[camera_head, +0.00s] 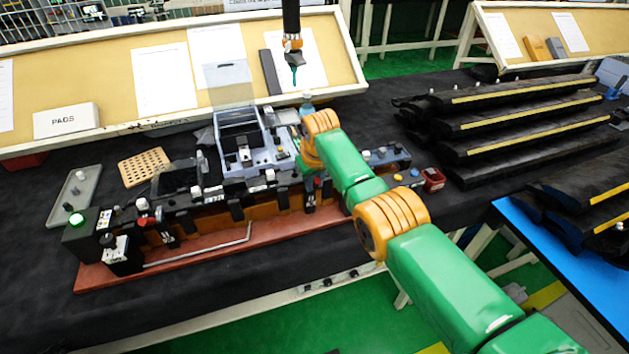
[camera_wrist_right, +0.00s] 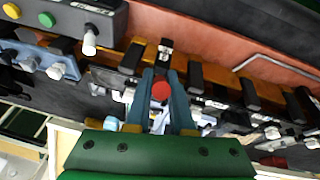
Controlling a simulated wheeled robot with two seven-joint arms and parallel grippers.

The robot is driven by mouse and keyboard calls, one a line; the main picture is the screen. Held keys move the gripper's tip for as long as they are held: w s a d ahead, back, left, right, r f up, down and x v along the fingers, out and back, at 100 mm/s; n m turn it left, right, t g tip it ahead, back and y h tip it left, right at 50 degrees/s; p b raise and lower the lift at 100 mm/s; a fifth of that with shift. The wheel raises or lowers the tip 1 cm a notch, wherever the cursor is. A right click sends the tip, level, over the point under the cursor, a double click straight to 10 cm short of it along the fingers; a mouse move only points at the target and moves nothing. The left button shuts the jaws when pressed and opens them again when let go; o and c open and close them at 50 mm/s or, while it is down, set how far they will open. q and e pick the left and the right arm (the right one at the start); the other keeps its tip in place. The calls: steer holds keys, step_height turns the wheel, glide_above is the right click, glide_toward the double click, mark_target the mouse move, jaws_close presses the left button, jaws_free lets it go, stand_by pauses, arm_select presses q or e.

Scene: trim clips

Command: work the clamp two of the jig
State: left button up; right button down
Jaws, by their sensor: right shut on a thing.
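The jig (camera_head: 215,228) is a long brown base with black clamps and posts along its front. In the wrist view, my right gripper (camera_wrist_right: 163,86) is shut on the red knob (camera_wrist_right: 160,92) of a clamp, one finger on each side. In the head view, my right arm hides most of this gripper at the jig's right half; a black clamp (camera_head: 310,196) shows just below it. Another red-knobbed clamp (camera_head: 147,221) stands at the jig's left end. I cannot tell which clamp is numbered two. My left gripper is not in view.
A green-lit button box (camera_head: 82,232) stands at the jig's left end. A hanging tool (camera_head: 293,48) is above the back board. Dark trim parts (camera_head: 515,120) are stacked at the right. A perforated tan block (camera_head: 144,166) lies behind the jig.

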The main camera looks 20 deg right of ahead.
mark_target(316, 179)
steer(key=c, duration=0.8)
jaws_free()
steer(key=shift+r, duration=0.25)
steer(key=v, duration=0.6)
steer(key=shift+s+r+b, duration=0.15)
steer(key=shift+r+b, duration=0.05)
steer(key=shift+b, duration=0.2)
